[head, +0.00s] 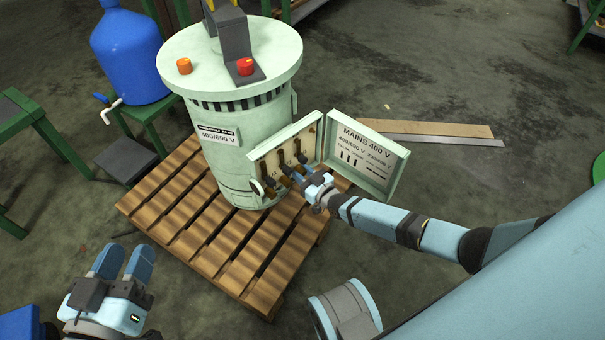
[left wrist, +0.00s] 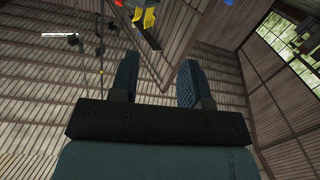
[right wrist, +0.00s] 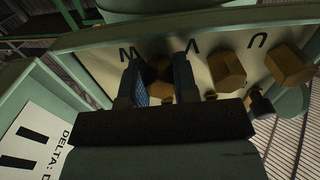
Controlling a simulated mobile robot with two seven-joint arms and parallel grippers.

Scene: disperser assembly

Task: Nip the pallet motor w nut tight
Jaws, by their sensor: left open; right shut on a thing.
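The pale green motor (head: 222,130) stands upright on the wooden pallet (head: 180,230). Its terminal box (head: 258,165) is open and holds brass nuts. My right gripper (head: 297,172) reaches into the box. In the right wrist view its fingers are shut on the w nut (right wrist: 158,68), the leftmost one there, by the letter W, which appears inverted. The fingers partly hide this nut, and it is in shadow. The v nut (right wrist: 227,70) and u nut (right wrist: 289,65) sit to its right. My left gripper (head: 124,262) is open and empty, away from the motor at the lower left.
The box door (head: 365,160), marked MAINS 400 V, stands open just right of my right gripper. A blue drum (head: 127,50) sits on a green stand at the back left. Flat planks (head: 430,129) lie on the floor behind the door. Floor around the pallet is mostly clear.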

